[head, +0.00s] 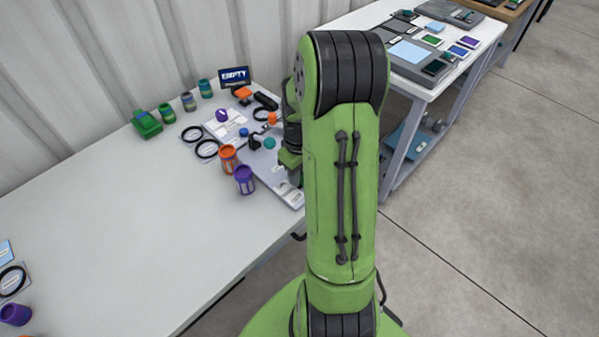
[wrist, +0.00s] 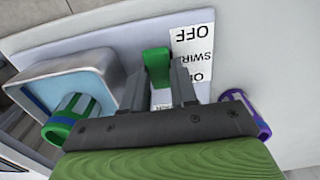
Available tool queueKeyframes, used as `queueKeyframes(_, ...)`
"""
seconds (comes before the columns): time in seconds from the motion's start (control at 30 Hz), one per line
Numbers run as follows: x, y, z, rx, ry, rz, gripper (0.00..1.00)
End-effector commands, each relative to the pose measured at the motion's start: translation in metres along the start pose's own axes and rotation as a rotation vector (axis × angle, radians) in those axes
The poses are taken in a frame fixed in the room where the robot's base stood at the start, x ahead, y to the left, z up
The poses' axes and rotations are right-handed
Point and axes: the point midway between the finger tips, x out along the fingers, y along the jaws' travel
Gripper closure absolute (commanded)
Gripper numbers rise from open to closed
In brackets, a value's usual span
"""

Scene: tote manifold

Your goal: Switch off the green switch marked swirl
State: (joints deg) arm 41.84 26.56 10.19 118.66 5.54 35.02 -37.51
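The green switch (wrist: 157,62) stands up from a pale panel in the wrist view. Beside it is a white label (wrist: 193,57), upside down in this view, with OFF at the far end, SWIRL in the middle and a partly hidden ON at the near end. My gripper (wrist: 158,82) is open at the switch, its two dark fingers on either side of the lower part of the lever, with a gap between them. I cannot tell whether a finger touches the lever. In the head view my arm hides the switch and most of my gripper.
In the wrist view, a grey tray with a blue inside (wrist: 62,80) and a green jar (wrist: 78,115) are at left; a purple jar (wrist: 250,112) is at right.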

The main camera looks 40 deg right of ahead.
Motion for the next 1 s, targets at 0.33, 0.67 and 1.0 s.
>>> queueKeyframes(0.33, 0.003, 0.002, 0.003, 0.003, 0.071, 0.004, 1.00)
queueKeyframes(0.67, 0.006, 0.001, 0.010, 0.002, 0.384, 0.004, 1.00)
queueKeyframes(1.0, 0.001, 0.000, 0.011, -0.001, 0.436, 0.001, 1.00)
